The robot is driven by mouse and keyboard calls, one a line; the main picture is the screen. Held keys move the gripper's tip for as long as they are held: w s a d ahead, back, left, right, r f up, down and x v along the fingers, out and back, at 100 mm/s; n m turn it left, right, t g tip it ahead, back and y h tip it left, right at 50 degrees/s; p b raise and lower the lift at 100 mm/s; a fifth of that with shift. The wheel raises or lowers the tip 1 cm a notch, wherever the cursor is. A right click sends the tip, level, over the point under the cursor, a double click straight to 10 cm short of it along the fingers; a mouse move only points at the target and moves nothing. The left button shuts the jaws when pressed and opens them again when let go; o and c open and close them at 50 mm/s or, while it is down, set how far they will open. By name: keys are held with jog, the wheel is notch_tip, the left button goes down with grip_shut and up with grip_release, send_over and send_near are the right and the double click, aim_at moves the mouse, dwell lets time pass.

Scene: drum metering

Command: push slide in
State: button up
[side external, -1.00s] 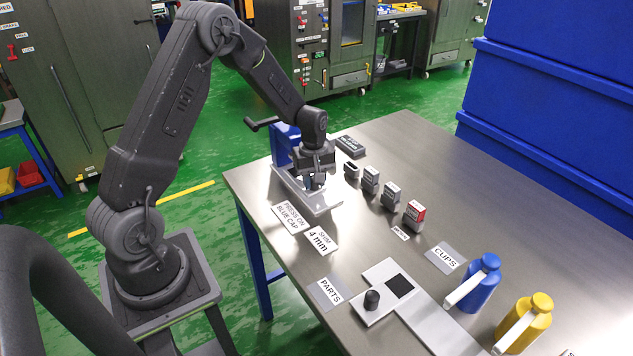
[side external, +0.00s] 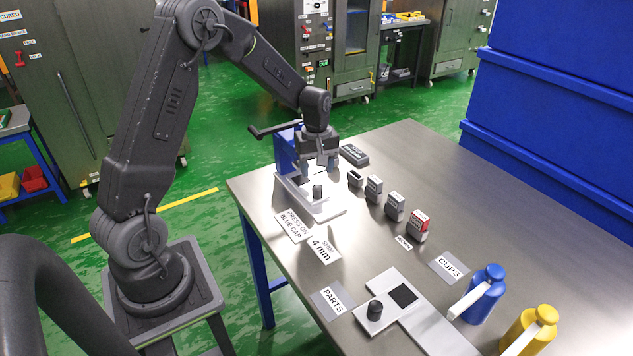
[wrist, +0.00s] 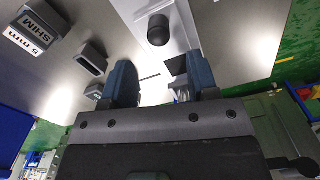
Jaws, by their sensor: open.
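The press (side external: 285,152) has a blue frame and a dark lever and stands at the far left of the table. Its pale slide (side external: 325,211) sticks out toward the front, with a small dark knobbed part (side external: 318,191) upright on it. In the wrist view the slide (wrist: 180,18) and the dark part (wrist: 159,30) lie beyond my fingertips. My gripper (side external: 328,165) is open and empty, above and behind the part, close to the press. Its two blue-grey fingers (wrist: 160,85) stand apart in the wrist view. Contact with the press or slide cannot be told.
Several shim blocks (side external: 374,189) stand in a row right of the press. A dark pad (side external: 353,155) lies behind them. A parts plate (side external: 420,322) with another dark knob (side external: 375,310), a blue bottle (side external: 484,295) and a yellow bottle (side external: 530,330) are nearer.

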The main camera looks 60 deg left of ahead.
notch_tip(320, 180, up, 7)
dwell(0.3)
jog(key=shift+r, duration=0.2)
jog(key=s+d+r+m+t, duration=0.3)
jog(key=s+d+r+m, duration=0.4)
jog(key=s+d+r, duration=0.3)
jog(key=s+d+r+m+t, duration=0.1)
jog(key=s+d+m+t, duration=0.1)
jog(key=s+d+m, duration=0.5)
jog(key=s+m, duration=0.1)
jog(key=s, duration=0.3)
jog(key=shift+s+d+r+t, duration=0.2)
jog(key=shift+s+d+t, duration=0.1)
jog(key=shift+s+d, duration=0.05)
